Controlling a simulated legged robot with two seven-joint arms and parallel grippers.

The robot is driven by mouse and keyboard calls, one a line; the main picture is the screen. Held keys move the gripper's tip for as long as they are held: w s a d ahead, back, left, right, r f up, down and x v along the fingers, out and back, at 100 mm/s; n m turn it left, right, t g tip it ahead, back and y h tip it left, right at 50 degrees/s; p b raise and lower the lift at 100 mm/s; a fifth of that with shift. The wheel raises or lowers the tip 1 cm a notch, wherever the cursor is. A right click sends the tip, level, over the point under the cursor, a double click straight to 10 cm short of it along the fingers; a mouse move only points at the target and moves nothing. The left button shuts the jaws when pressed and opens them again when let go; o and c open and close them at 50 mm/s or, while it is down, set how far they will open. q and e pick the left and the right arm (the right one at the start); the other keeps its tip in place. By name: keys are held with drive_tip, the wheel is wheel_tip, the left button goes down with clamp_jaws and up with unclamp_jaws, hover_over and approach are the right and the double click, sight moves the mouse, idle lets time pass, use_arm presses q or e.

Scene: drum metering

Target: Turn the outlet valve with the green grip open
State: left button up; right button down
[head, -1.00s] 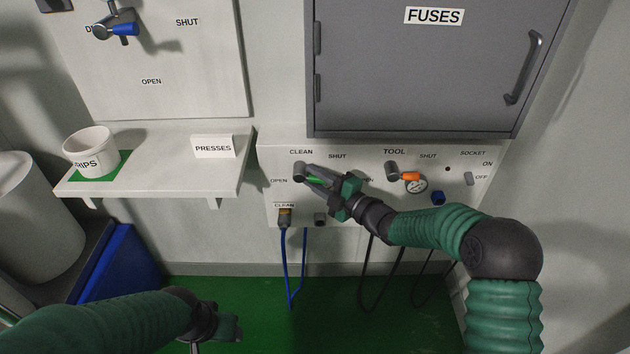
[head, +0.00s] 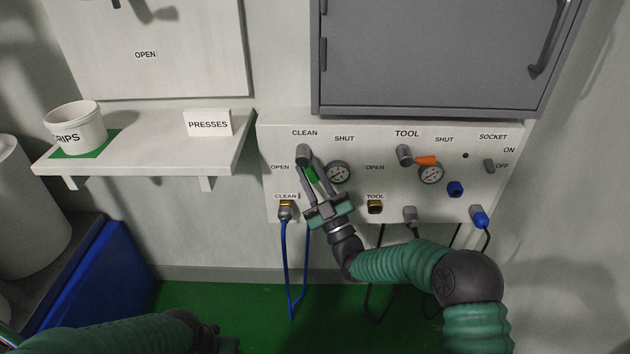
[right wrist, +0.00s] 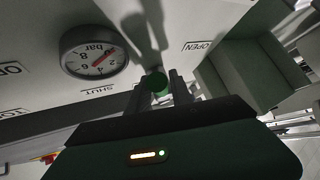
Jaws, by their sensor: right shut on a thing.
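The outlet valve under the CLEAN label has a grey hub (head: 303,152) and a lever with a green grip (head: 311,174). The lever points down and slightly right, between the SHUT label on the right and the OPEN label on the left. My right gripper (head: 310,173) is shut on the green grip, with a finger on either side. In the right wrist view the grip's green end (right wrist: 155,83) shows between the fingers. My left gripper (head: 224,345) is at the bottom edge, mostly cut off, its fingers not clear.
A gauge (head: 337,172) sits right of the valve. The TOOL valve has an orange grip (head: 426,160). Blue hose (head: 286,260) hangs from the CLEAN outlet (head: 286,209). A shelf (head: 150,150) with a tub (head: 76,126) stands left.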

drive_tip(key=m+t+h+b, duration=0.1)
drive_tip(key=m+h, duration=0.1)
drive_tip(key=m, duration=0.1)
drive_tip(key=a+m+t+h+b, duration=0.1)
drive_tip(key=m+t+h, duration=0.1)
drive_tip(key=m+h, duration=0.1)
drive_tip(key=a+m+t+h+b, duration=0.1)
drive_tip(key=m+t+h, duration=0.1)
drive_tip(key=m, duration=0.2)
drive_tip(key=shift+f+h, duration=0.15)
drive_tip(key=shift+h, duration=0.15)
drive_tip(key=shift+r+m, duration=0.2)
drive_tip(key=shift+m, duration=0.3)
drive_tip(key=c, duration=1.2)
unclamp_jaws()
drive_tip(key=shift+a, duration=0.1)
drive_tip(key=shift+o, duration=0.2)
drive_tip(key=shift+f, duration=0.1)
drive_tip(key=shift+f+h, duration=0.1)
drive_tip(key=shift+h, duration=0.4)
